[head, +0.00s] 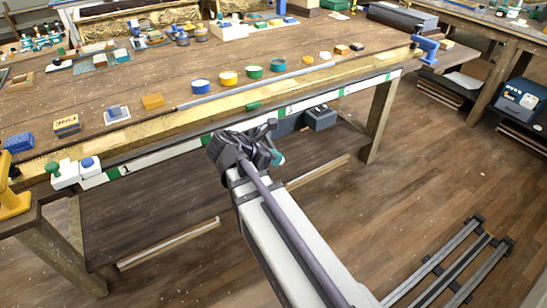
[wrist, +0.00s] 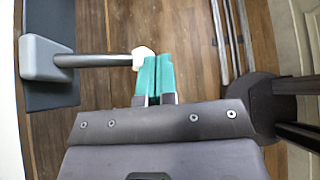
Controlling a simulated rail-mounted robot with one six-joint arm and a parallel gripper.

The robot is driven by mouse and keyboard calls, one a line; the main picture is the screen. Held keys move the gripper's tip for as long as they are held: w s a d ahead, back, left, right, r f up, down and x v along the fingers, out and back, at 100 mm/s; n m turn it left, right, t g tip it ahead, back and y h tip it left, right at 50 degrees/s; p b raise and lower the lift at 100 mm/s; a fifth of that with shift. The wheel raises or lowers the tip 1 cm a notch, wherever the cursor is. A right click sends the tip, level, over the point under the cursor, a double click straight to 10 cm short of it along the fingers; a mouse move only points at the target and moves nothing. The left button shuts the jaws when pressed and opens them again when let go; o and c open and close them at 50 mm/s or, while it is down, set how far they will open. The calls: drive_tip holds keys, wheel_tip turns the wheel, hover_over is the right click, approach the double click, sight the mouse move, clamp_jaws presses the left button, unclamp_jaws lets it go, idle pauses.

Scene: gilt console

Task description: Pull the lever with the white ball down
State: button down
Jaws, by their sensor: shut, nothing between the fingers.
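The lever shows in the wrist view as a dark rod (wrist: 95,61) coming out of a grey block (wrist: 42,58) on a dark panel. Its white ball (wrist: 143,54) is at the rod's right end. My gripper (wrist: 156,60) has two teal fingers pressed together with nothing between them. The ball is right beside the left fingertip; I cannot tell whether they touch. In the head view my gripper (head: 277,157) is low in front of the workbench's front edge. The lever's rod and ball cannot be made out there.
The workbench (head: 150,78) holds a row of coloured round tins and small blocks along its front. A dark grey box (head: 320,117) sits below its front edge, close behind my gripper. A blue clamp (head: 427,47) is at the right corner.

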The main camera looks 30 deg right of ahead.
drive_tip(key=shift+r, duration=0.15)
drive_tip(key=shift+r+p, duration=0.7)
drive_tip(key=shift+p, duration=0.1)
drive_tip(key=p+v, duration=0.6)
drive_tip(key=v, duration=0.4)
drive_tip(key=shift+a+r, duration=0.25)
drive_tip(key=shift+a, duration=0.1)
drive_tip(key=shift+w, duration=0.1)
